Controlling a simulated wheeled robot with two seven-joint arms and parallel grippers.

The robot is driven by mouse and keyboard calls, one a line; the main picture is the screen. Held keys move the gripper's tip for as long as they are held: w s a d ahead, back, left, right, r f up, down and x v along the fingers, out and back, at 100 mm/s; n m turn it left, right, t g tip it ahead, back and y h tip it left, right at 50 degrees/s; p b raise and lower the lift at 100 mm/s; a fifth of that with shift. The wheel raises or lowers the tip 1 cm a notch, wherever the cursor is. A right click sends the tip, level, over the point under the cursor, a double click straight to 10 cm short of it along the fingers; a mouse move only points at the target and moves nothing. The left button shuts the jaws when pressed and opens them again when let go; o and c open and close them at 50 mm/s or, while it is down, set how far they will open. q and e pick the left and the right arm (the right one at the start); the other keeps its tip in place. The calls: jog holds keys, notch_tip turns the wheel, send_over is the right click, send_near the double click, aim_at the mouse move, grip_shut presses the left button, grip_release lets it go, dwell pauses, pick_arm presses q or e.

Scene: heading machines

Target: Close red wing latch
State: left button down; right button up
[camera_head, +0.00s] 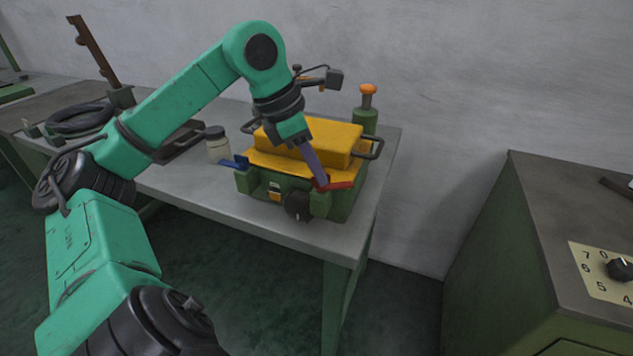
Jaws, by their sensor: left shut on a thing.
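The red wing latch (340,185) is on the front right of a green machine (345,205) with a yellow lid (325,141), on the grey table. My left gripper (318,180) reaches down over the lid, and its fingers are shut on the red latch. The fingers hide part of the latch. A blue wing latch (235,162) sticks out at the machine's left side. A black round knob (298,206) is on the machine's front. My right gripper is not in view.
A jar (217,145) stands left of the machine, and a green post with an orange top (367,105) stands behind it. A coiled black hose (80,118) lies at the far left. A green cabinet (530,220) with a numbered dial (619,268) stands at the right, across a gap.

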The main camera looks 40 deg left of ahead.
pick_arm(q)
jog(key=shift+s+f+n+y+b, duration=0.15)
jog(key=shift+f+n+y+b, duration=0.25)
jog(key=shift+n, duration=0.5)
jog(key=shift+d+r+n+y, duration=0.1)
jog(key=shift+n+y, duration=0.2)
jog(key=shift+n, duration=0.6)
jog(key=n+y, duration=0.1)
jog(key=n, duration=0.3)
jog(key=shift+d+t+y, duration=0.15)
jog(key=shift+t+y, duration=0.15)
jog(key=shift+y, duration=0.1)
jog(key=shift+d+n+y, duration=0.1)
jog(key=shift+n+y, duration=0.5)
jog(key=shift+n, duration=1.1)
